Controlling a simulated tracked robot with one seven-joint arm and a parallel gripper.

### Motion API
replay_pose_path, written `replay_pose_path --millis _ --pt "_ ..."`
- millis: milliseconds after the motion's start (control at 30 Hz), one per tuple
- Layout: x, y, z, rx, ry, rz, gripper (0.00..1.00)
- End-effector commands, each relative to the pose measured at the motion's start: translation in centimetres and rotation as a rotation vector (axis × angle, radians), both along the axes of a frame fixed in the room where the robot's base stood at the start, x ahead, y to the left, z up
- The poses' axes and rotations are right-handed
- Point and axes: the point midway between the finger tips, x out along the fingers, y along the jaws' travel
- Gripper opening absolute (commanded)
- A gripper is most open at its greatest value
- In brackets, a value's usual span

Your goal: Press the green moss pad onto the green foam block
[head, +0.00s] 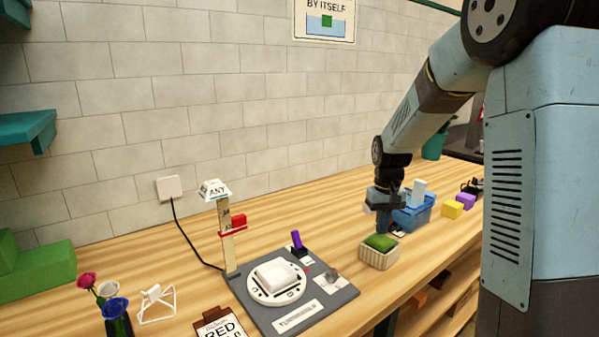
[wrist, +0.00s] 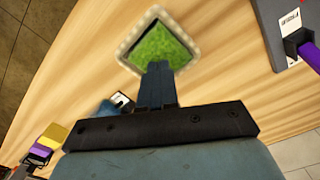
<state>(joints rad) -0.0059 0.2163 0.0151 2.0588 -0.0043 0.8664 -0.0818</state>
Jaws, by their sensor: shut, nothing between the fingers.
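A green, moss-textured pad (head: 381,241) sits in a small cream ribbed container (head: 378,258) on the wooden counter. In the wrist view the pad (wrist: 159,46) fills the container's opening. I cannot tell whether a foam block lies under it. Large plain green blocks (head: 38,274) stand at the far left of the counter. My gripper (head: 383,228) is shut and empty, pointing down just behind the container. In the wrist view its closed fingertips (wrist: 157,68) overlap the container's near edge; I cannot tell whether they touch it.
A grey board (head: 335,287) with a white round device and a purple upright piece (head: 297,240) lies left of the container. A blue bin (head: 413,215), a yellow block (head: 452,209) and a purple block (head: 466,201) stand to the right. Flowers (head: 115,308) stand at the front left.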

Motion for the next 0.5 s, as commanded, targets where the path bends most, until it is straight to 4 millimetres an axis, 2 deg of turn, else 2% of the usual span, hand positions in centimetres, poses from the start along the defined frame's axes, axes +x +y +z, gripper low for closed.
replay_pose_path --millis 500 --pt "0.0 0.0 -1.2 0.0 0.0 -0.001 0.0"
